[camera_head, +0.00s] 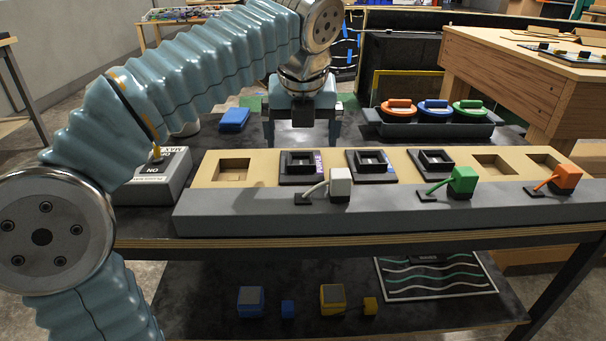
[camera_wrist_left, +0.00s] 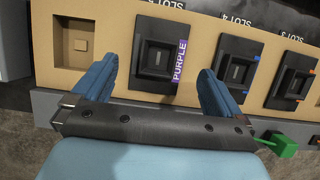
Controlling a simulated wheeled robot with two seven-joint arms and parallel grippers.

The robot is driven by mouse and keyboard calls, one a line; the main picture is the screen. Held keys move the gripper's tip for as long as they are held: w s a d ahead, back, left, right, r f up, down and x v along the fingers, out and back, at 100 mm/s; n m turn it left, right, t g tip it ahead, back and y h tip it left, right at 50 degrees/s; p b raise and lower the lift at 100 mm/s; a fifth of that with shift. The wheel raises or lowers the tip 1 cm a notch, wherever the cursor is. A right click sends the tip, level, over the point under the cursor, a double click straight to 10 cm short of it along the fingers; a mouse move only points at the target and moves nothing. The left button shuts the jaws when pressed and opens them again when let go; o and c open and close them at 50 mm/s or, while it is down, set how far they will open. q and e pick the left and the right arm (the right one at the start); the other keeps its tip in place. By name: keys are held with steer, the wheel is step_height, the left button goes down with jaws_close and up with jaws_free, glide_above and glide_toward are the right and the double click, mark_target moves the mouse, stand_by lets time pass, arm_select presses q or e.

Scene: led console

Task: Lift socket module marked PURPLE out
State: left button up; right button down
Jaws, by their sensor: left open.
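The socket module marked PURPLE (camera_wrist_left: 157,62) is a dark square block with a raised socket and a purple label; it sits in a slot of the tan console (camera_head: 262,165). In the head view it is the leftmost of three modules (camera_head: 300,166). My left gripper (camera_head: 303,143) is above and behind the console near this module. In the left wrist view its blue fingers (camera_wrist_left: 158,85) are open, spread to either side of the PURPLE module, with nothing between them gripped. Whether the fingers are level with the module is unclear. My right gripper is not in view.
Two more dark modules (camera_head: 371,165) sit to the right, with empty recesses (camera_head: 234,171) at both ends. White (camera_head: 340,183), green (camera_head: 462,180) and orange (camera_head: 567,177) plugs stand on the front ledge. A switch box (camera_head: 155,178) is at left. Colored discs (camera_head: 432,107) stand behind.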

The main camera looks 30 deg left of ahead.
mark_target(301, 159)
arm_select(q)
steer(key=b+x, duration=0.1)
steer(key=x, duration=0.4)
steer(key=shift+w+a+f, duration=0.15)
steer(key=shift+w+a, duration=0.05)
steer(key=shift+c, duration=0.3)
